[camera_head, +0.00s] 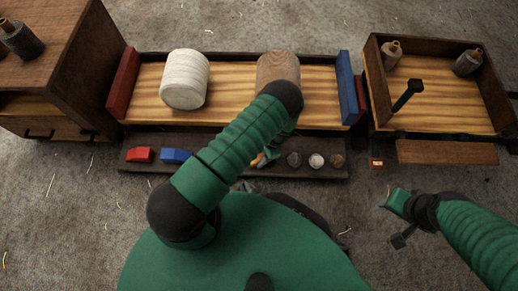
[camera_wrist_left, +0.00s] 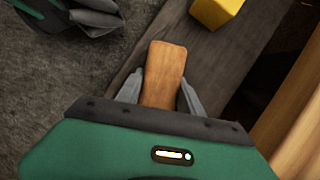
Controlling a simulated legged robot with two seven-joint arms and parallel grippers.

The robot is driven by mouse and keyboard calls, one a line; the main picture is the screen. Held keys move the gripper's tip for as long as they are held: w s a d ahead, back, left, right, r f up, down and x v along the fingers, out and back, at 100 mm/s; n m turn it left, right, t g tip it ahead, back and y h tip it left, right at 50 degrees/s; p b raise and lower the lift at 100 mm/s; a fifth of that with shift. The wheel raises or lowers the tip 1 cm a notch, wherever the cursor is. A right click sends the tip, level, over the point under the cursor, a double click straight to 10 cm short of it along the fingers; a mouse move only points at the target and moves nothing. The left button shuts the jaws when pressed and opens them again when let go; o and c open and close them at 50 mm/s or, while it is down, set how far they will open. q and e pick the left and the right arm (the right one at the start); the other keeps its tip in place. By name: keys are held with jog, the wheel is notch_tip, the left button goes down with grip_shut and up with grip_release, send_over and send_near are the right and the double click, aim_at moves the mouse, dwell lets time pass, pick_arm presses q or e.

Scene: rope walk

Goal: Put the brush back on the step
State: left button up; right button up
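The brush (camera_wrist_left: 164,75) shows in the left wrist view as a plain, light-brown wooden handle, and its bristles are hidden. My left gripper's two grey fingers lie against the handle's sides, shut on it. In the head view a small orange-brown bit of the brush (camera_head: 258,161) shows by the gripper (camera_head: 268,154), mostly behind my arm. The step (camera_head: 220,168) is a long dark plank low in front of the bench, also in the left wrist view (camera_wrist_left: 215,60). The handle appears over the step's edge; I cannot tell whether it touches. My right gripper (camera_head: 388,202) is off to the right over the floor, its fingers unclear.
On the step are a red block (camera_head: 140,155), a blue block (camera_head: 176,156), a yellow block (camera_wrist_left: 217,8) and several round lumps (camera_head: 316,160). Behind, the bench holds a white spool (camera_head: 185,80) and a brown spool (camera_head: 278,68). A cabinet (camera_head: 60,70) and tray (camera_head: 440,95) flank it.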

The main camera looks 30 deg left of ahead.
pick_arm(q)
jog(key=o, duration=0.4)
jog(key=shift+r+p, duration=0.3)
jog(key=p+v, duration=0.6)
jog(key=v, duration=0.5)
jog(key=shift+w+r+p, duration=0.15)
jog(key=shift+r+p, duration=0.2)
notch_tip(320, 180, up, 11)
jog(key=w+d+n+t+h, duration=0.1)
jog(key=w+n+t, duration=0.1)
jog(key=s+r+n+t, duration=0.1)
jog(key=s+r, duration=0.2)
jog(key=r, duration=0.4)
jog(key=s+r+n+t+h, duration=0.1)
jog(key=s+r+n+t, duration=0.1)
jog(key=s+r, duration=0.2)
jog(key=s+d+r+n+t, duration=0.1)
jog(key=s+r+n, duration=0.1)
jog(key=r, duration=0.8)
jog(key=shift+s+h, duration=0.4)
jog(key=shift+s, duration=0.25)
